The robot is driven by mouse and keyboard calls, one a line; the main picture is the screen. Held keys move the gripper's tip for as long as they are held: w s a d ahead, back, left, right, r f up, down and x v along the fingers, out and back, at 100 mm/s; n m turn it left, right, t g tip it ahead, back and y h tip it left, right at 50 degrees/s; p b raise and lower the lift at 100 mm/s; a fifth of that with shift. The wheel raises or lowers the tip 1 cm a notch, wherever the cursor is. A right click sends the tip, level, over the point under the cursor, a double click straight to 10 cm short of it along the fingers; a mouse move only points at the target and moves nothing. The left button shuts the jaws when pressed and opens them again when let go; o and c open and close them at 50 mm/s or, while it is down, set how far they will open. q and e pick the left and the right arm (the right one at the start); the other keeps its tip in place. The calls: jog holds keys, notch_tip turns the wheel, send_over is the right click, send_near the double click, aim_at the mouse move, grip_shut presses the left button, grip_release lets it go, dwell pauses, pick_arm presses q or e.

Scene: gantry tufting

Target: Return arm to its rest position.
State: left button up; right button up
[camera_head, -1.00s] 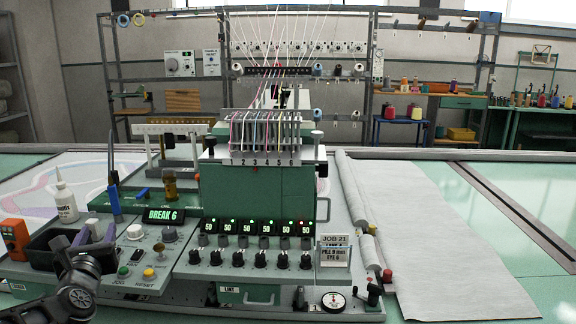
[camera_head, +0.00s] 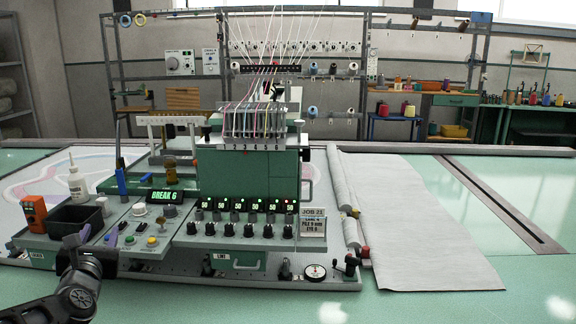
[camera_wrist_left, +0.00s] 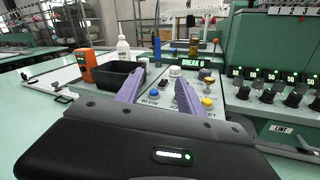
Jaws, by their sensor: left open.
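My left gripper (camera_head: 98,236) is at the lower left of the head view, just in front of the machine's control panel. In the left wrist view its two purple fingers (camera_wrist_left: 159,92) stand apart with nothing between them. Beyond the fingertips is the panel (camera_wrist_left: 222,98) with its knobs and buttons. The dark arm (camera_head: 60,300) comes in from the bottom left corner. The tufting machine (camera_head: 245,172) stands in the middle, its display reading BREAK 6 (camera_head: 165,196). My right gripper is in neither view.
A black bin (camera_head: 77,221), an orange device (camera_head: 33,214) and a white bottle (camera_head: 77,182) stand left of the panel. A grey cloth (camera_head: 410,215) lies to the right of the machine. The green table front (camera_head: 300,305) is clear.

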pick_arm(q)
jog(key=s+f+m+g+h, duration=0.2)
jog(key=s+f+m+g, duration=0.15)
jog(key=f+m, duration=1)
jog(key=s+d+f+m+g+h, duration=0.1)
jog(key=s+d+f+m+h, duration=0.15)
jog(key=d+f, duration=0.55)
jog(key=s+d+f+m+g+h, duration=0.1)
jog(key=d+f+m+g+h, duration=0.2)
jog(key=f, duration=0.8)
jog(key=s+d+f+m+g+h, duration=0.1)
jog(key=s+d+f+m, duration=0.3)
jog(key=d+f, duration=0.3)
jog(key=s+d+f+m+g+h, duration=0.1)
jog(key=s+d+f+m+h, duration=0.1)
jog(key=s+d+f+m, duration=0.45)
jog(key=s+d+f+m+g, duration=0.3)
jog(key=s+d, duration=0.4)
jog(key=s+d+f+m+g, duration=0.3)
jog(key=s+d, duration=0.5)
jog(key=shift+f, duration=0.15)
jog(key=shift+d, duration=0.1)
